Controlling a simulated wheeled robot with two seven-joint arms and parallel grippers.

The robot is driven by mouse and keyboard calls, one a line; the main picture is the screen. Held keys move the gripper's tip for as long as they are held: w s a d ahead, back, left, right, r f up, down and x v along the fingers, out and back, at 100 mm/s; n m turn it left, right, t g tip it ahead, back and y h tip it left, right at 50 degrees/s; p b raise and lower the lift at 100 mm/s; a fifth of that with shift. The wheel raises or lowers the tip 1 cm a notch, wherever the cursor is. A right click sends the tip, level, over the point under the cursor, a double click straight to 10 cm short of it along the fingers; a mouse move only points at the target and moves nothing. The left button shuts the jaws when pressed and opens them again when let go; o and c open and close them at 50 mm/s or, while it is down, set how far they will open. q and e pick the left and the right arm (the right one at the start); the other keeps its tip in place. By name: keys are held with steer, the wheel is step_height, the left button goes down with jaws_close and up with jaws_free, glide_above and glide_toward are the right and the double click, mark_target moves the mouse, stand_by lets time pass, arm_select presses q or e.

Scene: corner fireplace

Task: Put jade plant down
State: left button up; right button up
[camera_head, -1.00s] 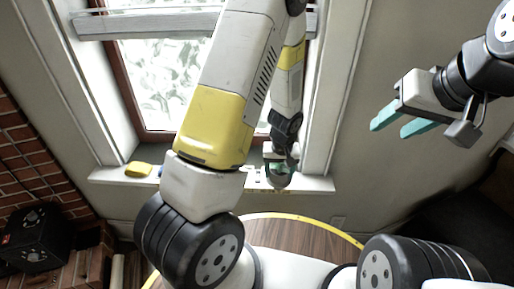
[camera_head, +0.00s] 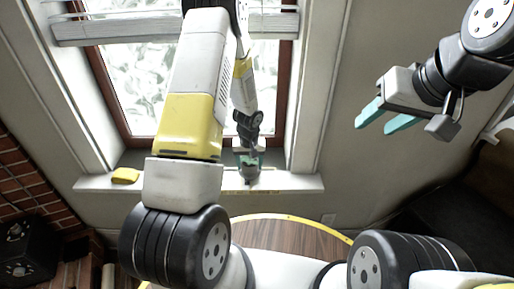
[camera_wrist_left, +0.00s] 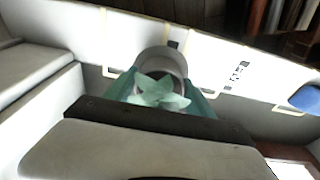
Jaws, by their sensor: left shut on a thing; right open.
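The jade plant (camera_wrist_left: 160,92), with pale green leaves in a whitish round pot (camera_wrist_left: 163,60), sits between the teal fingers of my left gripper (camera_wrist_left: 160,95) in the left wrist view. My left gripper is shut on it. In the head view the left gripper (camera_head: 247,165) and the small green plant (camera_head: 249,161) are over the window sill (camera_head: 290,181). I cannot tell whether the pot touches the sill. My right gripper (camera_head: 386,117) is open and empty in front of the wall at the right.
A yellow object (camera_head: 125,175) lies on the sill at the left. A round wooden table (camera_head: 280,236) with a yellow rim is below the sill. The sill right of the plant looks clear. A blue item (camera_wrist_left: 305,98) shows at the right in the left wrist view.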

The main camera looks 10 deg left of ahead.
arm_select(q)
steer(key=o, duration=1.6)
steer(key=shift+f, duration=0.1)
steer(key=r, duration=0.4)
steer(key=s+r, duration=0.1)
steer(key=r, duration=0.6)
steer(key=shift+s+d+r, duration=0.15)
steer(key=shift+s+r, duration=0.2)
step_height(320, 180, up, 10)
steer(key=s+t, duration=0.1)
steer(key=s, duration=0.2)
steer(key=s+d+r+m+t+h, duration=0.1)
steer(key=s+r+m+t+h, duration=0.1)
steer(key=s+r, duration=1.6)
steer(key=shift+s+d+m+t+h, duration=0.3)
steer(key=shift+s+d+m+t, duration=0.1)
steer(key=shift+s+t, duration=0.35)
steer(key=shift+r, duration=0.1)
